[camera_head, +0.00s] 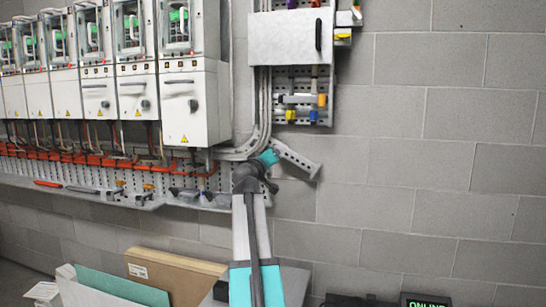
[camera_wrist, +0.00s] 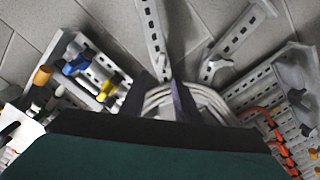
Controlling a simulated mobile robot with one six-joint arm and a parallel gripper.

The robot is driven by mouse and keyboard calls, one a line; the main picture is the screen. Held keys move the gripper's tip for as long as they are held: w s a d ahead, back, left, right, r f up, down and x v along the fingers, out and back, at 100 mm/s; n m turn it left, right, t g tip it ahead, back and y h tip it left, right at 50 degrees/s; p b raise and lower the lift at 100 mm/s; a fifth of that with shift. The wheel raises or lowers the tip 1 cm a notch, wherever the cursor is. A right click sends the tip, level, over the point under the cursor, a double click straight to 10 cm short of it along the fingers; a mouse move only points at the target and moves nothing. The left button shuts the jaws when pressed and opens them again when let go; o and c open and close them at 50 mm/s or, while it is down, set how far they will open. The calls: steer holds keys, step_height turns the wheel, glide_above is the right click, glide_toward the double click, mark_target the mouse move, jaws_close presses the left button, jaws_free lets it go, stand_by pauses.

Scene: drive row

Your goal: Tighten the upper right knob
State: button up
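A row of white drive cabinets is on the wall at the left of the head view. The rightmost cabinet (camera_head: 195,120) has a dark round knob (camera_head: 193,104) on its front; its neighbour has a similar knob (camera_head: 145,104). I cannot tell for sure which one is the upper right knob. My gripper (camera_wrist: 159,100) shows two dark fingers apart in the wrist view, with nothing held between them. In the head view my arm's end is below and right of the rightmost cabinet, apart from the knobs; the fingertips cannot be made out there.
A wall box with a black handle (camera_head: 318,34) hangs right of the cabinets, over a perforated panel with coloured fittings (camera_head: 302,102). Grey cables (camera_head: 240,152) and a metal bracket (camera_head: 296,158) are close to my arm's end. A tool shelf (camera_head: 100,192) runs below. The right wall is bare.

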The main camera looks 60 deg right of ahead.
steer(key=shift+v, duration=2.45)
